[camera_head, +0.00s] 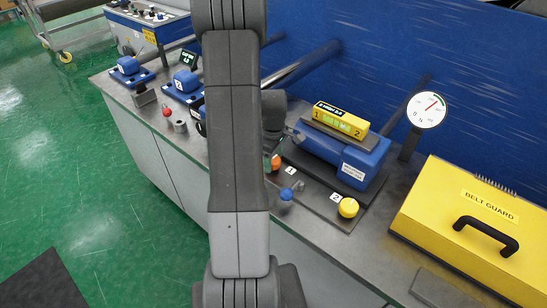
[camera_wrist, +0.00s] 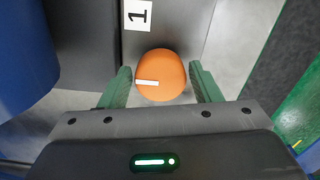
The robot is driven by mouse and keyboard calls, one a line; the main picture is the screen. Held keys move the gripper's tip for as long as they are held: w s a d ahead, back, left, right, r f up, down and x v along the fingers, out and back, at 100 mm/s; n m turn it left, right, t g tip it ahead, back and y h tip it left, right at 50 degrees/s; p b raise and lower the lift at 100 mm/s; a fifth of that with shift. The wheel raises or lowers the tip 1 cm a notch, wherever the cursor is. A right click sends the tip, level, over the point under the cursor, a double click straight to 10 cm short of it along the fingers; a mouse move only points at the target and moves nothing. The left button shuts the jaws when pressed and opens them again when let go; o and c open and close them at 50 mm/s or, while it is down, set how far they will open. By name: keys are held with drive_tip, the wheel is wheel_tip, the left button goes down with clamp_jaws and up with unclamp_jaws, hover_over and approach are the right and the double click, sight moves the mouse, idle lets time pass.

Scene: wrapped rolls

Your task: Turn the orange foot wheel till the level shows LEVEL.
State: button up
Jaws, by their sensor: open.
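The orange foot wheel (camera_wrist: 160,72) sits between the two green fingers of my gripper (camera_wrist: 161,84) in the wrist view. The fingers are open, one on each side, with a narrow gap showing at each; a white mark on the wheel points to the left. In the head view the orange wheel (camera_head: 275,162) is partly hidden behind my arm, near label 1. The yellow level (camera_head: 339,119) lies on top of the blue roller housing (camera_head: 340,155), with 1 and 2 at its ends. Its green display text is too small to read surely.
A yellow knob (camera_head: 348,208) by label 2 and a small blue knob (camera_head: 286,194) stand near the front edge. A round dial (camera_head: 427,109) stands behind, and a yellow belt guard (camera_head: 475,220) fills the right. Several blue units (camera_head: 183,88) stand at the left.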

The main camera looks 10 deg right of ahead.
drive_tip(key=c, duration=0.7)
drive_tip(key=shift+m+b, duration=0.35)
drive_tip(key=shift+m, duration=0.05)
drive_tip(key=m+b, duration=0.1)
drive_tip(key=m, duration=0.2)
drive_tip(key=shift+f+b, duration=0.1)
drive_tip(key=shift+b, duration=0.3)
drive_tip(key=m+b, duration=0.1)
drive_tip(key=m, duration=0.3)
drive_tip(key=shift+s+a+b, duration=0.1)
drive_tip(key=shift+b, duration=0.3)
drive_tip(key=m+b, duration=0.1)
drive_tip(key=m, duration=0.5)
drive_tip(key=shift+a+b, duration=0.1)
drive_tip(key=shift+b, duration=0.2)
drive_tip(key=m+b, duration=0.1)
drive_tip(key=m, duration=0.4)
drive_tip(key=shift+m, duration=0.4)
